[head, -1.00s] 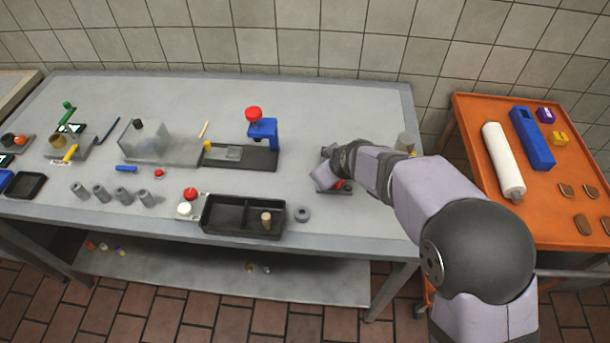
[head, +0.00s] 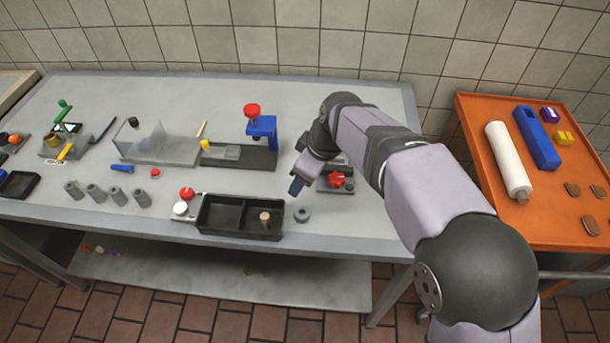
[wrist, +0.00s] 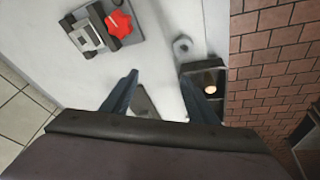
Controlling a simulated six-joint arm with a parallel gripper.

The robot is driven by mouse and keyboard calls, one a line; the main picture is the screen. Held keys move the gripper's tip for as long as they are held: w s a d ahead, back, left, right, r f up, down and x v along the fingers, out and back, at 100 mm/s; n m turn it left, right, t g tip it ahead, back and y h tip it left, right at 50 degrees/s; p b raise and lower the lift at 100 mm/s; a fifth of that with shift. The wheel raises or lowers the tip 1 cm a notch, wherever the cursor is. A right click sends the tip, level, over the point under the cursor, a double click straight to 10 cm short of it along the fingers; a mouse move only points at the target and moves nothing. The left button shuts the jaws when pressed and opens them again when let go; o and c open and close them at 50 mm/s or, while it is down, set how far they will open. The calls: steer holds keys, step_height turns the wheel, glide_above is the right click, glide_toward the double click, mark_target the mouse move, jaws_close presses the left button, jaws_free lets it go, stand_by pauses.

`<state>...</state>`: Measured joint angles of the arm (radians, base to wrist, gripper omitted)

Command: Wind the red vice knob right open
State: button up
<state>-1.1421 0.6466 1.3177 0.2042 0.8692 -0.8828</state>
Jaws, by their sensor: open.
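The red vice knob (head: 337,180) is a lobed knob at the front of a small grey vice (head: 347,189) on the right part of the bench. In the wrist view the knob (wrist: 119,24) and the vice with its grey jaws (wrist: 86,36) show at the top left, fully clear of my fingers. How far the vice jaws are apart is hard to tell. My gripper (head: 295,188) is above the bench, left of the knob and apart from it. In the wrist view its two dark fingers (wrist: 160,88) are spread with nothing held between them.
A grey ring (head: 302,214) lies below my gripper, beside a black two-compartment tray (head: 240,232) holding a tan peg (head: 265,218). A blue press with a red top (head: 262,130) stands behind, to the left. An orange cart (head: 540,218) stands to the right.

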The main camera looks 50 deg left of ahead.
mark_target(337, 181)
stand_by(0.3)
steer(key=a+f+m+t+y, duration=0.1)
steer(key=m, duration=0.2)
steer(key=w+a+f+m+t+y+p, duration=0.1)
steer(key=m+y, duration=0.1)
steer(key=m, duration=0.1)
steer(key=a+f+m+t+y, duration=0.1)
steer(key=m, duration=0.2)
steer(key=shift+w+a+f+m+t+y+p, duration=0.2)
steer(key=shift+w+m+t+y+p, duration=0.1)
steer(key=shift+t, duration=0.1)
steer(key=d+m+t, duration=0.1)
steer(key=w+d+m+t, duration=0.1)
steer(key=d, duration=0.1)
steer(key=w+d+f+m+t, duration=0.1)
steer(key=d+t, duration=0.1)
steer(key=shift+w+d+m, duration=0.2)
steer(key=shift+m, duration=0.2)
steer(key=shift+t+y, duration=0.4)
steer(key=shift+t, duration=0.3)
steer(key=d, duration=0.4)
steer(key=shift+s+f, duration=0.15)
steer(key=shift+f, duration=0.1)
steer(key=shift+s+d+t, duration=0.1)
steer(key=shift+d+t, duration=0.2)
steer(key=shift+d, duration=0.35)
steer(key=shift+p+x, duration=1.05)
steer(key=shift+x, duration=2.6)
steer(key=shift+r, duration=0.1)
steer(key=shift+c, duration=0.2)
